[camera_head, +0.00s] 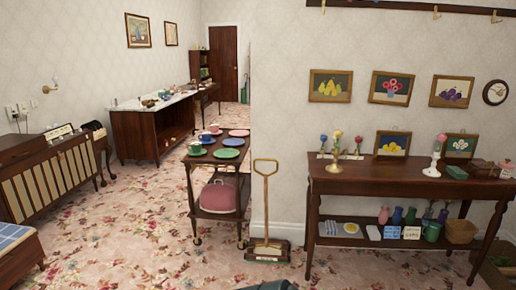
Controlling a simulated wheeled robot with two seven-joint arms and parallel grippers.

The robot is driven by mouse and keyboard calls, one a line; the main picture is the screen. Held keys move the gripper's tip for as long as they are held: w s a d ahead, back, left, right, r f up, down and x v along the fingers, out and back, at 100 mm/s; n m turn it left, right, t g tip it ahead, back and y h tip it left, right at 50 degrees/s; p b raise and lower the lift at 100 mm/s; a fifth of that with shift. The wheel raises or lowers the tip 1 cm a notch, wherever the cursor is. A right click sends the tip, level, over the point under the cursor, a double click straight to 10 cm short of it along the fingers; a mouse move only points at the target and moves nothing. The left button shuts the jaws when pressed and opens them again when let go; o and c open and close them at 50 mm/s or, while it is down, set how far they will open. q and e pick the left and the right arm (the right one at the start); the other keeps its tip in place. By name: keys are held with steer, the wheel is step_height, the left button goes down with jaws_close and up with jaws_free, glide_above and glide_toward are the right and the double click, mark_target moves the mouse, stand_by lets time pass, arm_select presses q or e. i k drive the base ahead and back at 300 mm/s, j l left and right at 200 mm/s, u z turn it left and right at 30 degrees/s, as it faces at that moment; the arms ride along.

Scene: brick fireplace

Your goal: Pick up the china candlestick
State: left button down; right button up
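A carpet sweeper (266,205) stands between the console table and a trolley (222,160) with cups and plates. Framed pictures and a green box (456,172) are by the pink piece. Floral carpet (150,245) is open at left.

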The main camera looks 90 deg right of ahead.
mark_target(431, 172)
steer(key=z, duration=4)
steer(key=i+l+u, duration=0.1)
steer(key=i+l, duration=0.2)
steer(key=i, duration=0.4)
steer(key=i+l, duration=0.4)
steer(key=i, duration=0.25)
steer(key=i+l+u, duration=0.15)
steer(key=i+l, duration=0.2)
steer(key=i, duration=0.35)
steer(key=i+l, duration=0.45)
steer(key=i, duration=0.2)
steer(key=i+l+u, duration=0.15)
steer(key=i+l, duration=0.3)
steer(key=i, duration=0.25)
